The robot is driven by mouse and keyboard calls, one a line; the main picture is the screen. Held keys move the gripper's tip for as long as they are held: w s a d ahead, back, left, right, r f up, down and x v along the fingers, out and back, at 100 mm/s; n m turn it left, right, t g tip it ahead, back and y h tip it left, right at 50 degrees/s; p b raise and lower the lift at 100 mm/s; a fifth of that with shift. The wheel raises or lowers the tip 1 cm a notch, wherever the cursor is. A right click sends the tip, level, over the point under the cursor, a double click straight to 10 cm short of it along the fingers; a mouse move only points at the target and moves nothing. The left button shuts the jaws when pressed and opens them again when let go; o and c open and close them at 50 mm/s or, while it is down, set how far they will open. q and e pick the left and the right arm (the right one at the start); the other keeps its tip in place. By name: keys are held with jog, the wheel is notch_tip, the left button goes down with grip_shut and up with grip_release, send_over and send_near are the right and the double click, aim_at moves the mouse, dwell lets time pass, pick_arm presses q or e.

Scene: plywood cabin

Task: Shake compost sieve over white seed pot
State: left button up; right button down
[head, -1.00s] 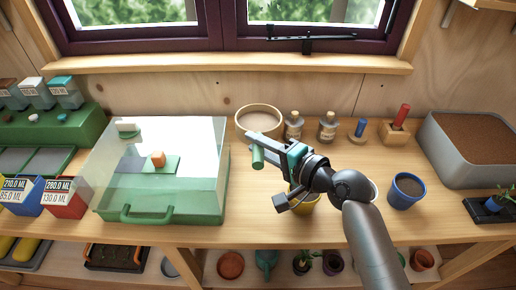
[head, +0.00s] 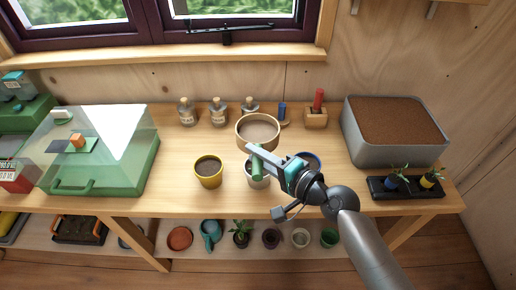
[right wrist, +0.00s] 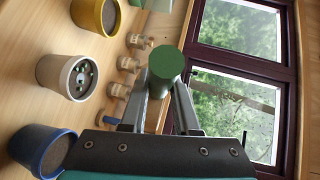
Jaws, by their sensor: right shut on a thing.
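The compost sieve (head: 258,117) is a round wooden hoop with a pale mesh and a green handle (head: 257,168). My right gripper (head: 262,160) is shut on the handle, and the hoop is held up on the far side of the gripper. The white seed pot (head: 254,181) stands on the bench below the gripper, partly hidden by it and the handle. In the right wrist view the handle's green end (right wrist: 167,61) sits between the fingers and hides the hoop. My left gripper is out of view.
A yellow pot (head: 208,180) stands left of the white pot, and a blue pot (head: 315,157) stands to its right, partly behind my gripper. Corked bottles (head: 218,116) line the back. A grey soil tub (head: 395,152) and a black seedling tray (head: 405,190) are at right.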

jog(key=shift+d, duration=0.2)
jog(key=shift+f, duration=0.15)
jog(key=shift+a+f+b, duration=0.15)
jog(key=shift+f+b, duration=0.6)
jog(key=shift+b, duration=0.1)
notch_tip(320, 180, down, 5)
jog(key=b, duration=0.4)
jog(key=shift+r+b, duration=0.1)
jog(key=shift+b, duration=0.3)
